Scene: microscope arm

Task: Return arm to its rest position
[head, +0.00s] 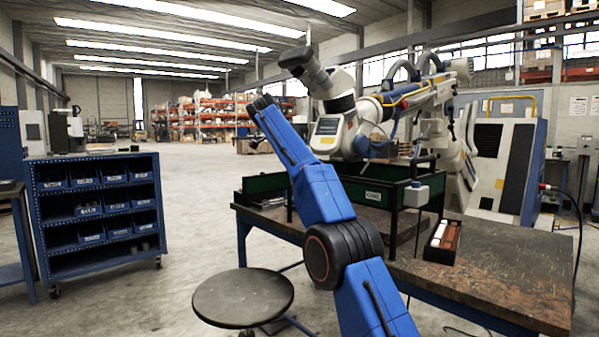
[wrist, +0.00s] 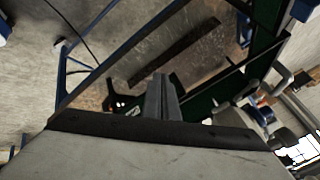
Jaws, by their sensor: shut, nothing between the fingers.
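My blue arm (head: 318,188) rises from the bottom of the head view and leans up to the left, across the front of the workbench. Its dark end is near the top left of the arm; the fingers cannot be made out clearly there. In the wrist view my gripper (wrist: 162,92) is shut and empty, with its fingers together above the bench area. The white microscope (head: 335,110) with a small screen stands behind my arm on the bench. Part of its lower body is hidden by my arm.
The workbench (head: 490,270) has a worn dark top. A green-sided frame (head: 375,192) and a small tray (head: 442,240) stand on it. A round stool (head: 243,297) is in front. A blue bin rack (head: 98,215) stands left, with open floor between.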

